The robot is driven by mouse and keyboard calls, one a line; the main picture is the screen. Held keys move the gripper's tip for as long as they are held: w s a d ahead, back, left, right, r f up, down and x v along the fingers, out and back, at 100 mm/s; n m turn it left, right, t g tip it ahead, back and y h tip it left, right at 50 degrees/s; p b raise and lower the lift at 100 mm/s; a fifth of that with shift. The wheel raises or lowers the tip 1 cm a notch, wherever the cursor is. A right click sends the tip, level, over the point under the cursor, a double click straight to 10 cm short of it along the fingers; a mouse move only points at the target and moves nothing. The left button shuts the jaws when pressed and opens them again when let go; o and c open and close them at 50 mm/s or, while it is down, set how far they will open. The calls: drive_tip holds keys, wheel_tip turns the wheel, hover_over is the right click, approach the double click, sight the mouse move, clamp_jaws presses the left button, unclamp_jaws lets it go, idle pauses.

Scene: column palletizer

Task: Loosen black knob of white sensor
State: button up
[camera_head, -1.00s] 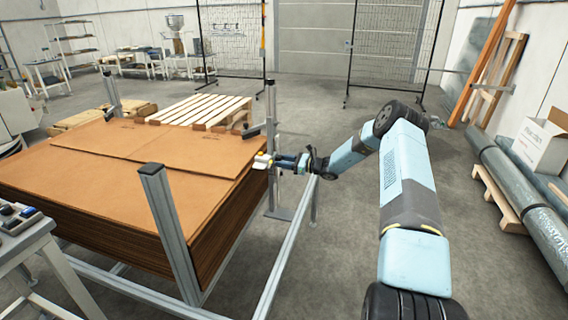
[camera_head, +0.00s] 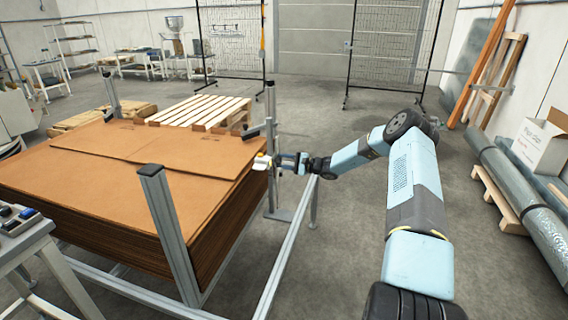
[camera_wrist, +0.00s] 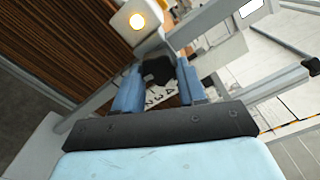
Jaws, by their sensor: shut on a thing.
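The white sensor (camera_wrist: 137,20) with a glowing amber light shows at the top of the wrist view. The black knob (camera_wrist: 158,70) sits just below it, between the blue fingers of my gripper (camera_wrist: 158,84). My gripper is shut on the knob, one finger on each side. The sensor (camera_head: 262,161) is a small pale shape there, and the knob is too small to make out.
A tall stack of brown cardboard sheets (camera_head: 150,190) stands left of my gripper inside a metal frame (camera_head: 166,225). A post (camera_head: 271,125) rises close to my gripper. A wooden pallet (camera_head: 205,111) lies behind. The floor right of the frame is clear up to the wrapped rolls (camera_head: 525,195).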

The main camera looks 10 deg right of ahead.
drive_tip(key=shift+s+f+n, duration=0.1)
drive_tip(key=shift+s+n, duration=0.05)
drive_tip(key=shift+n, duration=1.05)
drive_tip(key=shift+a, duration=0.1)
drive_tip(key=o, duration=1.1)
drive_tip(key=shift+c, duration=0.2)
drive_tip(key=v, duration=1.4)
